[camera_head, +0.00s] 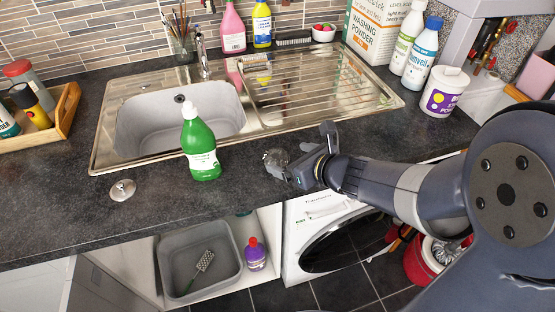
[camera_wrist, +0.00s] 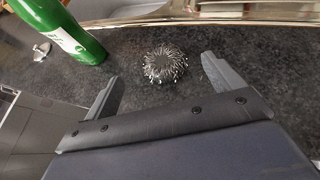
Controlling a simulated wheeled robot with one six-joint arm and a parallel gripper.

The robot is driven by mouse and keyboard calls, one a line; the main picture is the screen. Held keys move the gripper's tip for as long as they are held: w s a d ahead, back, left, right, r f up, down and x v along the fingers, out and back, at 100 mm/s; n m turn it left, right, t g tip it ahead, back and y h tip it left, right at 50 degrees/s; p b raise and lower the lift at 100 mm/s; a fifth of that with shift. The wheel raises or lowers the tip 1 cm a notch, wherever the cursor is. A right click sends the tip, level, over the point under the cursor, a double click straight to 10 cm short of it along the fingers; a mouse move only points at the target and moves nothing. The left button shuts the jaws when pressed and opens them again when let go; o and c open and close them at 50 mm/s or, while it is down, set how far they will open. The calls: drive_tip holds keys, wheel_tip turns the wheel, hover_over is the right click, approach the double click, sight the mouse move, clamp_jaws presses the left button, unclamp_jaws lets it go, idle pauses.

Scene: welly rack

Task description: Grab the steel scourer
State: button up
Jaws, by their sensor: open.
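The steel scourer (camera_wrist: 165,65) is a round tangle of grey metal on the dark worktop. In the wrist view it lies just beyond my open fingertips, roughly between their lines and apart from both. In the head view the scourer (camera_head: 276,160) sits at the worktop's front part, right of the green bottle. My gripper (camera_head: 300,163) is beside it on the right, low over the worktop. In the wrist view my gripper (camera_wrist: 160,82) is open with nothing between its fingers.
A green bottle with a white cap (camera_head: 201,150) stands left of the scourer; it also shows in the wrist view (camera_wrist: 62,28). The steel sink (camera_head: 250,132) lies behind. A metal plug (camera_head: 123,189) is at left. A white tub (camera_head: 443,92) stands at right.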

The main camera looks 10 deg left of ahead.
sight(276, 155)
drive_tip(key=shift+x, duration=2.9)
drive_tip(key=shift+d+f, duration=0.1)
drive_tip(key=shift+f, duration=0.1)
drive_tip(key=shift+c, duration=0.5)
drive_tip(key=c, duration=0.9)
drive_tip(key=shift+c, duration=0.2)
